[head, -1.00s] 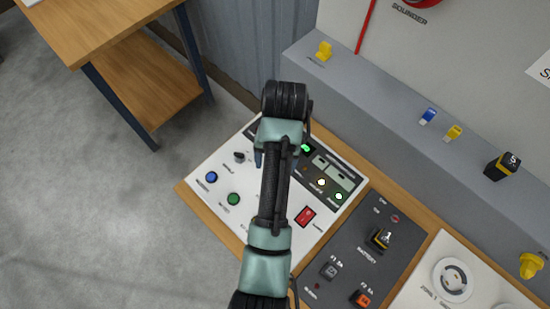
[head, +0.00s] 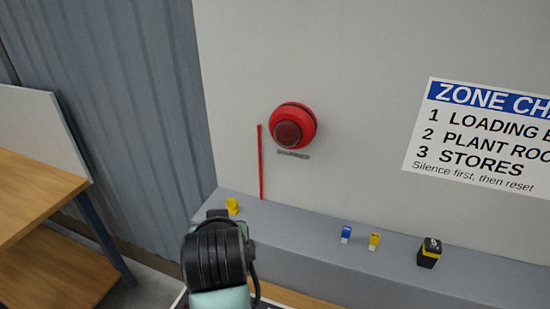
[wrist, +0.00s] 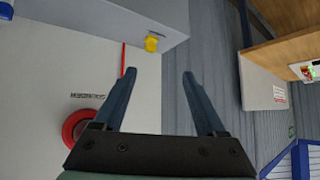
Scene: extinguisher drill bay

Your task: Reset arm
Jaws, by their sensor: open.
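My gripper (wrist: 159,73) is open and empty in the wrist view, its two blue-grey fingers spread apart with nothing between them. In the head view only a dark wrist joint and pale green link of my arm show at the bottom, and the fingers are hidden. The arm stands in front of the grey ledge (head: 300,240). The control panel is almost wholly out of the head view, with only a sliver at the bottom edge.
A red sounder (head: 293,127) and a zone chart (head: 485,140) are on the wall. The ledge holds a yellow piece (head: 232,206), a blue tag (head: 346,234), a yellow tag (head: 374,241) and a black-and-yellow block (head: 429,252). A wooden bench (head: 35,195) stands left.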

